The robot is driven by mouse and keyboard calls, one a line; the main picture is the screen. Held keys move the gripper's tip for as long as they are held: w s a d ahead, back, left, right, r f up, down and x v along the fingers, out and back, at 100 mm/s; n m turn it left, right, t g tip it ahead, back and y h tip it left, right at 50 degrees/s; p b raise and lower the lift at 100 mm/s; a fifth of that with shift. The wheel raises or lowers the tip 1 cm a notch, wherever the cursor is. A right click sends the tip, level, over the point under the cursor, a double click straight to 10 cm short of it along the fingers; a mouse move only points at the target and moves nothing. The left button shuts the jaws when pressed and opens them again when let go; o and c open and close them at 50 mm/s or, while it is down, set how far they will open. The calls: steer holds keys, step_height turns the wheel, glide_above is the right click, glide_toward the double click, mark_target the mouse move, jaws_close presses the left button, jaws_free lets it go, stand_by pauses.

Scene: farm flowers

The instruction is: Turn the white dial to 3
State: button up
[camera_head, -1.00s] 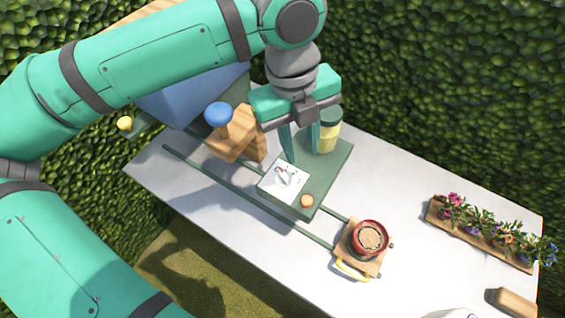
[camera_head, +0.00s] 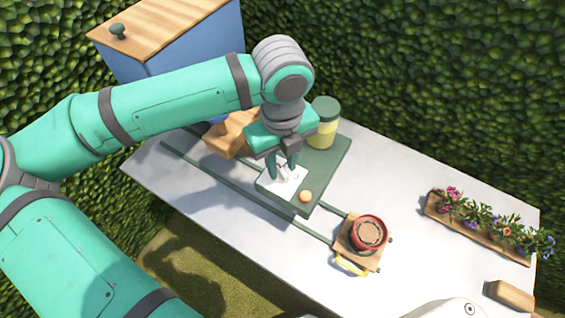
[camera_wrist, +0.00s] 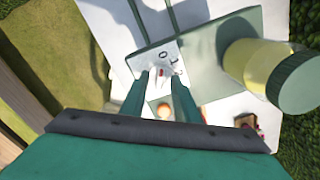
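The white dial (camera_wrist: 161,71) has a red mark and sits on a white plate (camera_head: 268,184) with dark markings, on a green board. The plate also shows in the wrist view (camera_wrist: 153,53), where I make out a round figure; the dial's setting is not readable. My gripper (camera_head: 282,177) is over the plate, fingers pointing down. In the wrist view its fingertips (camera_wrist: 162,76) stand apart on either side of the dial. Contact with the dial cannot be made out. The fingers hide part of the dial in the head view.
A yellow jar with a green lid (camera_head: 324,123) stands behind the plate on the green board (camera_head: 324,172). An orange round knob (camera_head: 305,196) is in front. A red pot (camera_head: 369,232) stands to the right on a wooden block. A flower planter (camera_head: 478,232) is farther right.

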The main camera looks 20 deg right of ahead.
steer(key=shift+f, duration=0.35)
steer(key=shift+s, duration=0.1)
jaws_close()
